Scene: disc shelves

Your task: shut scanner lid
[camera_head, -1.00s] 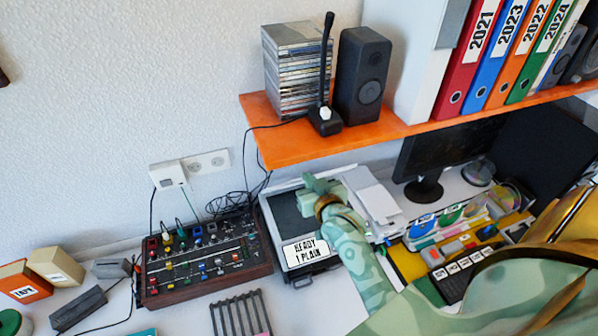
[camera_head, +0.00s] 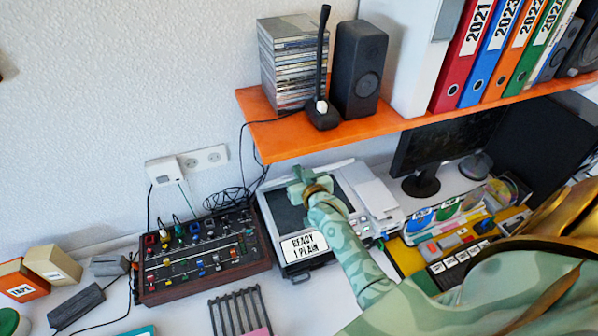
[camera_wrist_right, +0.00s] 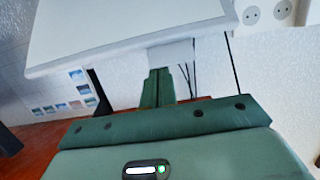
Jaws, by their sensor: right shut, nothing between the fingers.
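The scanner (camera_head: 276,213) stands on the desk, with a pale rim, a dark flat panel and a "READY 1 PLAIN" label at its front. My right gripper (camera_head: 298,180) is above the far part of that panel, its forearm crossing the scanner's right side. In the right wrist view, its fingers (camera_wrist_right: 158,88) are shut and empty, pointing toward a large pale panel (camera_wrist_right: 120,30) with a rounded edge. I cannot tell whether this panel is the scanner's lid, or whether the fingers touch it. My arm hides part of the scanner. My left gripper is out of view.
An orange shelf (camera_head: 285,140) with a CD stack (camera_head: 290,65), microphone and speaker (camera_head: 358,70) hangs behind and above the gripper. A mixer (camera_head: 200,255) stands close left of the scanner. A metal rack (camera_head: 240,312) lies in front. A monitor (camera_head: 440,150) stands at right.

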